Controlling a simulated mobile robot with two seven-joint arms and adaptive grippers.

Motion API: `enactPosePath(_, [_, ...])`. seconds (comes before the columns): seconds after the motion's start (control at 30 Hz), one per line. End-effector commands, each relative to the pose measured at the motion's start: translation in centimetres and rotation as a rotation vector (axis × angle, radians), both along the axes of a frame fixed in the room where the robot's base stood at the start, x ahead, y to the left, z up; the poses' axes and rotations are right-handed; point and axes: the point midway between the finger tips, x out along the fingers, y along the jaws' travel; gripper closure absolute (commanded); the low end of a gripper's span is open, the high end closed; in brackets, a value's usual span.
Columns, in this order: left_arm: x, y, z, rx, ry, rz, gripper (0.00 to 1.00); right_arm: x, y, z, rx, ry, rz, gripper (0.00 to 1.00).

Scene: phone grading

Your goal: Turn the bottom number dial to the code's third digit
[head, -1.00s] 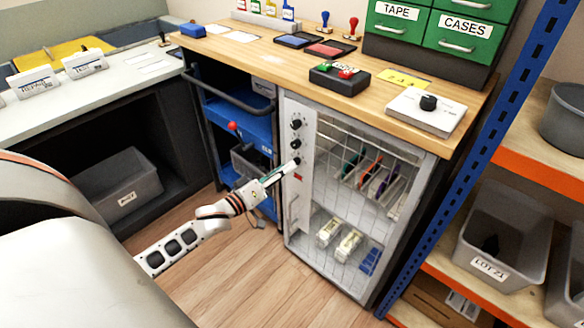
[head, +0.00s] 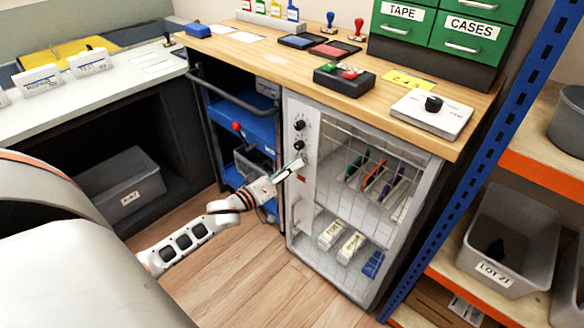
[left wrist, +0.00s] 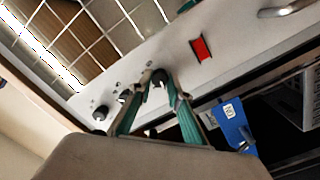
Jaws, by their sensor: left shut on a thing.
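The grey cage's control panel has three black dials in a column. The top dial (head: 299,125) and middle dial (head: 298,145) show clear in the head view. The bottom dial (left wrist: 159,77) sits between my left fingertips in the left wrist view, and the fingers hide it in the head view. My left gripper (head: 298,164) is shut on this dial; its green-padded fingers show in the left wrist view (left wrist: 158,82). A yellow note (head: 408,81) with small digits lies on the bench; I cannot read them surely. The dial's setting is not readable. My right gripper is out of view.
A red switch (left wrist: 201,50) is on the panel just below the dials. The cage's wire door (head: 350,210) with its handle is to the right. A blue cart (head: 240,120) stands close on the left. Open floor lies in front.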

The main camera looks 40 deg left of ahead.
Motion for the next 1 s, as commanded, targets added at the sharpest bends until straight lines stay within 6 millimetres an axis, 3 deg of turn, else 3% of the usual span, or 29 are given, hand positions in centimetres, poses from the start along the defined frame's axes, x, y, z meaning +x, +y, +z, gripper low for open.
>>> enactPosePath(0.37, [0.1,0.0,0.5,0.166,-0.018,0.001,1.0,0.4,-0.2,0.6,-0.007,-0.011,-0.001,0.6])
enactPosePath(1.0, [0.0,-0.1,0.4,0.763,-0.062,0.001,1.0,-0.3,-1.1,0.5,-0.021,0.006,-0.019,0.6])
